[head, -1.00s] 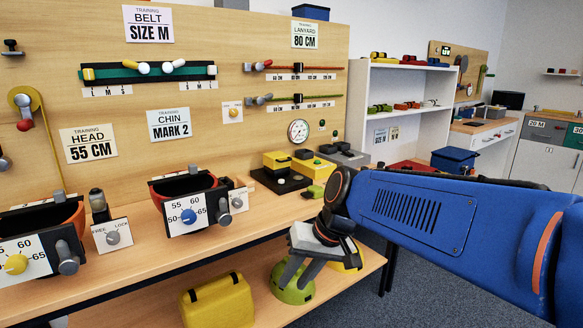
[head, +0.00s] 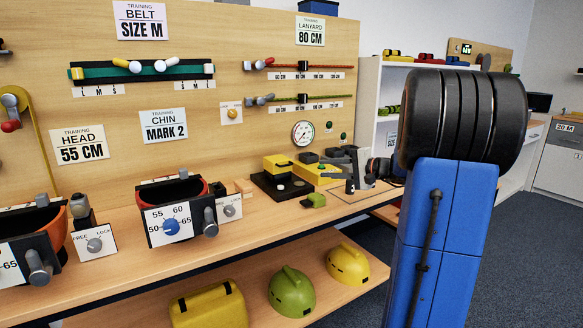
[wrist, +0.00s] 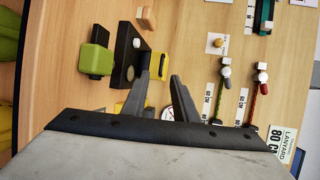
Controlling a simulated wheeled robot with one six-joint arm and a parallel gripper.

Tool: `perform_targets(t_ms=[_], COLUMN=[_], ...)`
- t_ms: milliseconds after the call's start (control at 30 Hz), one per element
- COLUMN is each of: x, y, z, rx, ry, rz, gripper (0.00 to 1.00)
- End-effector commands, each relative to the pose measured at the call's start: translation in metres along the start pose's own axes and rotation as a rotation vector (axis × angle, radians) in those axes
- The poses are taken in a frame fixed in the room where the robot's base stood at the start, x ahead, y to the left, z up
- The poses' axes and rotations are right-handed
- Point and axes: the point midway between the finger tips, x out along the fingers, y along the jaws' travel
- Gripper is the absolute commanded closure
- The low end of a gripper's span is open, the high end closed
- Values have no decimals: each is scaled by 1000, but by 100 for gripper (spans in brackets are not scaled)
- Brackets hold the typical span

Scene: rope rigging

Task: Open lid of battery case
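A yellow box (head: 277,163) stands on a black base (head: 270,186) with a white disc on it. A second yellow case (head: 318,176) lies to its right, partly behind dark parts. I cannot tell for sure which is the battery case, and no open lid shows. A small green block (head: 314,200) lies in front; it also shows in the wrist view (wrist: 95,60).
A blue-dial unit (head: 172,222) stands to the left. A green helmet (head: 291,292) and yellow helmet (head: 347,264) sit on the lower shelf. The bench front is clear.

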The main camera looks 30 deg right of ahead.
Motion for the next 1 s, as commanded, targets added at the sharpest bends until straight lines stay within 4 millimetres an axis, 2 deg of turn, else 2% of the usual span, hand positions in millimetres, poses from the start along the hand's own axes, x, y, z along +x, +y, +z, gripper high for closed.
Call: perform_targets(t_ms=[100,267,1000], x=[-3,11,138], y=[-1,-2,-5], z=[-14,-15,-16], rx=[9,9,9], ry=[19,19,18], rz=[-23,-25,-23], gripper=[74,74,74])
